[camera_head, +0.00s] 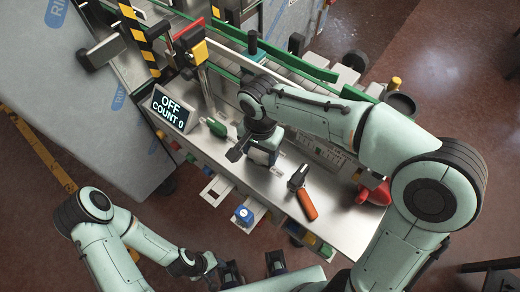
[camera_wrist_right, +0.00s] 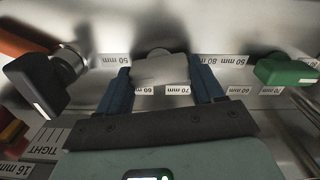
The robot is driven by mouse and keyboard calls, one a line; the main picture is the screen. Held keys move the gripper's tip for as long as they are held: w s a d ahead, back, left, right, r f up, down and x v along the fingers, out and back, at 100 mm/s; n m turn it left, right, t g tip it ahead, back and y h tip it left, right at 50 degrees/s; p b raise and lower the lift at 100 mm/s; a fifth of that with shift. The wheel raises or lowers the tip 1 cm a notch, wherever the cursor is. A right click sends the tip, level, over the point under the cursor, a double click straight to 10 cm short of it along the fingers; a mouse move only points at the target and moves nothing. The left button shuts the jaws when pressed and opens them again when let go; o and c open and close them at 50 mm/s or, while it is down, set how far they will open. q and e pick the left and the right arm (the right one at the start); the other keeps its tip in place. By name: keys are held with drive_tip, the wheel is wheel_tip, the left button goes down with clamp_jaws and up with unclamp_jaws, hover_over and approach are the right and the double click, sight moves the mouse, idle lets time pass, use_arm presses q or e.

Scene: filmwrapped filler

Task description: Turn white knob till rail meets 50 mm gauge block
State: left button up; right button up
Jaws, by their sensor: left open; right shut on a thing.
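The white knob (camera_wrist_right: 158,68) shows in the right wrist view between the two blue fingers of my right gripper (camera_wrist_right: 162,84), which is shut on it. In the head view my right gripper (camera_head: 258,150) is over the bench deck and hides the knob. Deck labels around the knob read 50, 60, 70 and 80 mm, upside down in the wrist view. Green guide rails (camera_head: 318,72) run along the conveyor behind. I cannot make out the 50 mm gauge block or whether a rail touches it. My left gripper (camera_head: 236,272) is open and empty, low in front of the bench.
A display (camera_head: 171,108) reads OFF, COUNT 0. A red part (camera_head: 374,193) is at the right.

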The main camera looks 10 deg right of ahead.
sight(260, 153)
use_arm(q)
drive_tip(key=shift+f, duration=0.1)
use_arm(e)
drive_tip(key=shift+s+f+m, duration=0.1)
drive_tip(key=shift+f+m, duration=0.05)
drive_tip(key=shift+m, duration=0.45)
drive_tip(key=o, duration=1)
drive_tip(key=shift+o, duration=0.2)
use_arm(q)
drive_tip(key=r+p, duration=0.1)
drive_tip(key=w+r+p, duration=0.1)
drive_tip(key=shift+w+r, duration=0.15)
drive_tip(key=shift+r, duration=0.2)
use_arm(e)
wheel_tip(260, 153, up, 14)
drive_tip(key=shift+f, duration=0.25)
